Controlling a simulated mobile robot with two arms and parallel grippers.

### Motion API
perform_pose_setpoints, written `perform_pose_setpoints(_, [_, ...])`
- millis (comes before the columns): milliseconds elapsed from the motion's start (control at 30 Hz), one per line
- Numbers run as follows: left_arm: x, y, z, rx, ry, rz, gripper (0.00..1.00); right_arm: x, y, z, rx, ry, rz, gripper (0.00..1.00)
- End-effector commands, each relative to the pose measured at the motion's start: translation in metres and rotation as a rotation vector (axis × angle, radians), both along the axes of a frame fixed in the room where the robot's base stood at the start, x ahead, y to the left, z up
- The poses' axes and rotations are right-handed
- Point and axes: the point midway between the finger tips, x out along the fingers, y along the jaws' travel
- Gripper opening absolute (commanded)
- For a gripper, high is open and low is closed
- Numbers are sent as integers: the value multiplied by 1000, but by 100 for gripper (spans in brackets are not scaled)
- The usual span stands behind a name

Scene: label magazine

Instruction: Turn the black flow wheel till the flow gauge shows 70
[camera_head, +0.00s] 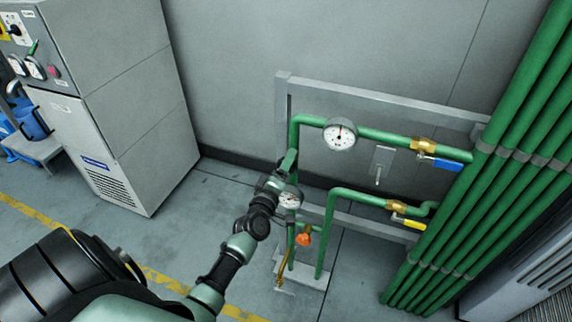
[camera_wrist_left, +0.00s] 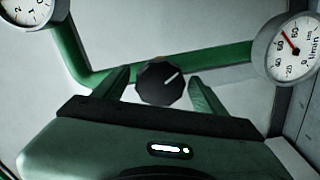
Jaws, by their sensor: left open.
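The black flow wheel (camera_wrist_left: 160,82) shows in the left wrist view, with a white line on its face pointing to the upper right. My left gripper (camera_wrist_left: 162,80) is open, one finger on each side of the wheel; I cannot tell whether they touch it. In the head view my left gripper (camera_head: 289,162) is at the pipework and the wheel is hidden. The flow gauge (camera_wrist_left: 289,48), marked l/min, is at the right of the wrist view. Its red needle points to the upper left; the exact reading is too small to tell. My right gripper is not in view.
In the head view, one gauge (camera_head: 340,134) sits on the upper green pipe and another (camera_head: 290,198) beside my gripper. A blue-handled valve (camera_head: 446,165), a yellow-handled valve (camera_head: 408,222) and an orange knob (camera_head: 303,239) are nearby. A grey cabinet (camera_head: 125,130) stands left.

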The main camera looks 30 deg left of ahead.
Motion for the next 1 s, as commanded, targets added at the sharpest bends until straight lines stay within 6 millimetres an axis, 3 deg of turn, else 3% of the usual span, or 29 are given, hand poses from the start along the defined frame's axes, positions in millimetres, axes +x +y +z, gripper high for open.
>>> perform_pose_setpoints(400, [-63,-15,-2,0,3,0,71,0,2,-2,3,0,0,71])
perform_pose_setpoints(1000, [-71,-17,-1,-1,2,0,71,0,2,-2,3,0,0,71])
